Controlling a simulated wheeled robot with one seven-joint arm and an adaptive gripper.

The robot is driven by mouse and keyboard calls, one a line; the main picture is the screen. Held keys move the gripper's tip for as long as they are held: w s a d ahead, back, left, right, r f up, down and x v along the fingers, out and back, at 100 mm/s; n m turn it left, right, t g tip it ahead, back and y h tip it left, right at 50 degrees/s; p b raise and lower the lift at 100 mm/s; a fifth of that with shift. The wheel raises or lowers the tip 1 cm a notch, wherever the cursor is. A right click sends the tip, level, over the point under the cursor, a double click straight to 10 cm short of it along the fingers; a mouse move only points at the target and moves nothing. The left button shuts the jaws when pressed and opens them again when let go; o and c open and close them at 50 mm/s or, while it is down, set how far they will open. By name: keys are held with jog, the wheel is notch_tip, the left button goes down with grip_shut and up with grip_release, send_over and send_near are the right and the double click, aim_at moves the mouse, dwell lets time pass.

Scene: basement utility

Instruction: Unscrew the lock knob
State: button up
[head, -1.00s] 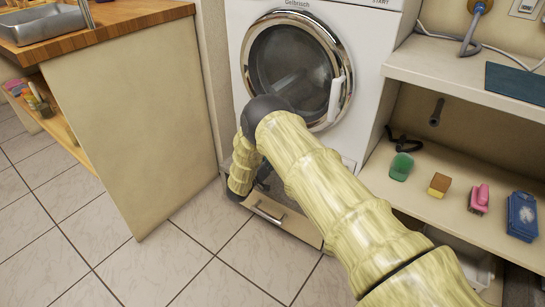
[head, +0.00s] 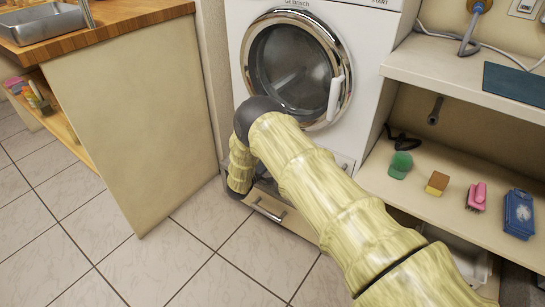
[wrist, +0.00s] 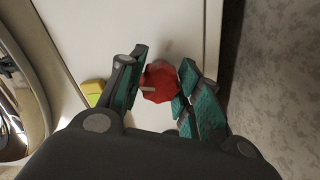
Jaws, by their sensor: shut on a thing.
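The red lock knob (wrist: 160,82) shows in the wrist view, faceted, with a small pale bar across its left side. My gripper (wrist: 163,64) has its teal-padded fingers on either side of the knob and is shut on it. The knob stands in front of a pale panel. In the head view my arm reaches toward the front of the washing machine (head: 362,95). The gripper and knob are hidden there behind my arm.
The machine's round door (head: 290,65) is shut; a panel with a handle (head: 270,211) is low in front. A wooden-topped counter (head: 125,120) stands left. Tiled floor between is clear.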

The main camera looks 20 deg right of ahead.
jog(key=shift+s+f, duration=0.1)
jog(key=o, duration=1)
jog(key=shift+o, duration=0.2)
jog(key=v, duration=1.2)
